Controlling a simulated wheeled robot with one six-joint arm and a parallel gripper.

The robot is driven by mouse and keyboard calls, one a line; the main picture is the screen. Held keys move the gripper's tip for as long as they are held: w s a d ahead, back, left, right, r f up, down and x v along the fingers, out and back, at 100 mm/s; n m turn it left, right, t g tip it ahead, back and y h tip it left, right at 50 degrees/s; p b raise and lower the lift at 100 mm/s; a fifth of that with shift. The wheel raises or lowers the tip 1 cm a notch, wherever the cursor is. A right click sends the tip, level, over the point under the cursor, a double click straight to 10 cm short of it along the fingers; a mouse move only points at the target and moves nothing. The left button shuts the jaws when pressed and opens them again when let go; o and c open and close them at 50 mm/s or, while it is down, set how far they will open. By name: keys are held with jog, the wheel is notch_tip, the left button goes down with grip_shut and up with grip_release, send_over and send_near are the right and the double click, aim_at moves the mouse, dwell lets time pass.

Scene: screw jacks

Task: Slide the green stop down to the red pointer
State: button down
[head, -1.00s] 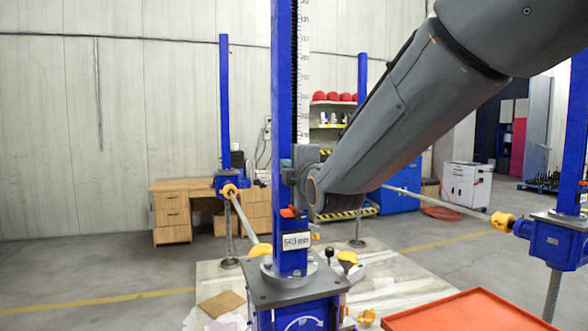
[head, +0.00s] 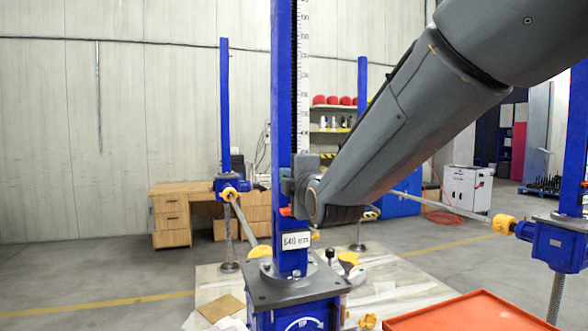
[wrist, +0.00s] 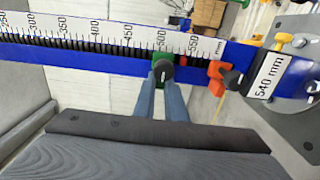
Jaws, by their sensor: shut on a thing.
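The green stop (wrist: 157,58) with its round black knob sits on the blue column in the wrist view, near the 500 mark. My gripper (wrist: 163,88) is shut on it, with a finger on each side of the knob. The red pointer (wrist: 216,76) is further right along the same column, with a gap between it and the stop. In the head view my gripper (head: 300,188) is at the column, just above the red pointer (head: 286,211). A label reading 540 mm (wrist: 270,75) is beyond the pointer.
The white millimetre scale (head: 303,85) runs up the blue column (head: 281,90) beside a dark toothed strip. The column stands on a blue gearbox (head: 300,315). An orange tray (head: 470,313) is at lower right. Other blue jacks stand behind and to the right.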

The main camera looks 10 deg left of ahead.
jog(key=shift+f+b, duration=0.55)
jog(key=shift+f, duration=0.45)
jog(key=c, duration=1.8)
grip_release()
jog(key=shift+o, duration=0.2)
jog(key=shift+r, duration=0.1)
jog(key=shift+s, duration=0.1)
jog(key=v, duration=0.9)
jog(key=shift+p, duration=0.35)
